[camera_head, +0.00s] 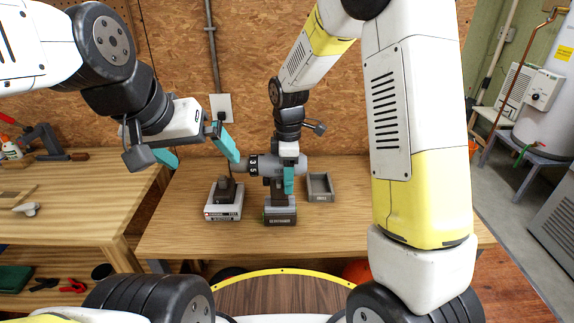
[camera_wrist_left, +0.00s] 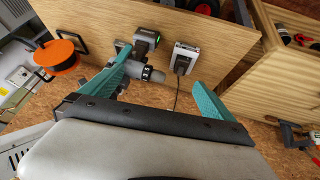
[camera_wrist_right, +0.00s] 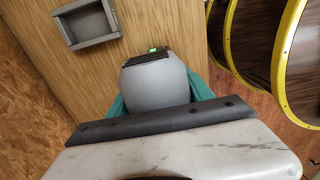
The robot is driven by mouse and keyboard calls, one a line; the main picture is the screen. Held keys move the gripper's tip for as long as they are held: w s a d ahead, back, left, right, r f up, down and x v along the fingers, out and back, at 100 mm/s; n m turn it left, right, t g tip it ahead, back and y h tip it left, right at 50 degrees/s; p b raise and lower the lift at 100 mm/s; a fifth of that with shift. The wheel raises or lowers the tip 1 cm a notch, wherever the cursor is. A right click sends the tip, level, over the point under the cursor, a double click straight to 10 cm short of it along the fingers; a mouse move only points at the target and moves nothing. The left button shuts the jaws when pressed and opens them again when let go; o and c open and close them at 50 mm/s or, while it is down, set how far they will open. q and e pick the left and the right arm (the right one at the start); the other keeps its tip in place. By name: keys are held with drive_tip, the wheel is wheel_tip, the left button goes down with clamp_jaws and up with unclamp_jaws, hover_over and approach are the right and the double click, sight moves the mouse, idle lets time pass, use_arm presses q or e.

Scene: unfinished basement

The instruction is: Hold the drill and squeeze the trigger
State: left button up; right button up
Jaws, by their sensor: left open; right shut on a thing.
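The grey and black drill (camera_head: 262,167) stands upright on the wooden table, its battery base (camera_head: 280,212) at the bottom and its chuck pointing left. My right gripper (camera_head: 289,180) is shut on the drill from above, around its upper handle. In the right wrist view the drill's rounded grey rear (camera_wrist_right: 155,90) fills the space between the fingers. My left gripper (camera_head: 200,152) is open and empty, up and to the left of the drill. The left wrist view shows the drill (camera_wrist_left: 145,72) beyond the left finger. The trigger is hidden by my right gripper.
A charger (camera_head: 223,212) with a dark block on it stands left of the drill, its cord running to the wall. A small grey open tray (camera_head: 320,198) stands right of the drill. Another workbench (camera_head: 75,205) with tools is at the left. The table's front is clear.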

use_arm(q)
drive_tip(key=shift+w, duration=0.1)
drive_tip(key=c, duration=0.6)
drive_tip(key=shift+w+f+n+g, duration=0.4)
drive_tip(key=shift+w+n+g, duration=0.15)
drive_tip(key=shift+n+g, duration=0.05)
drive_tip(key=c, duration=0.7)
drive_tip(key=w+f+n+g+h, duration=0.1)
drive_tip(key=w+n+g, duration=0.1)
drive_tip(key=w+f+n+g+h, duration=0.1)
drive_tip(key=w+f+n, duration=0.1)
drive_tip(key=shift+w+g, duration=0.15)
drive_tip(key=shift+g, duration=0.25)
clamp_jaws()
drive_tip(key=w+a+f+n+h, duration=0.4)
drive_tip(key=w+f+n+h, duration=0.2)
drive_tip(key=f, duration=0.3)
drive_tip(key=w+a+f+n+g+h, duration=0.1)
drive_tip(key=w+a+f+n+h, duration=0.3)
drive_tip(key=w+f+n+h, duration=0.3)
drive_tip(key=shift+w+f+h, duration=0.5)
drive_tip(key=shift+f, duration=0.55)
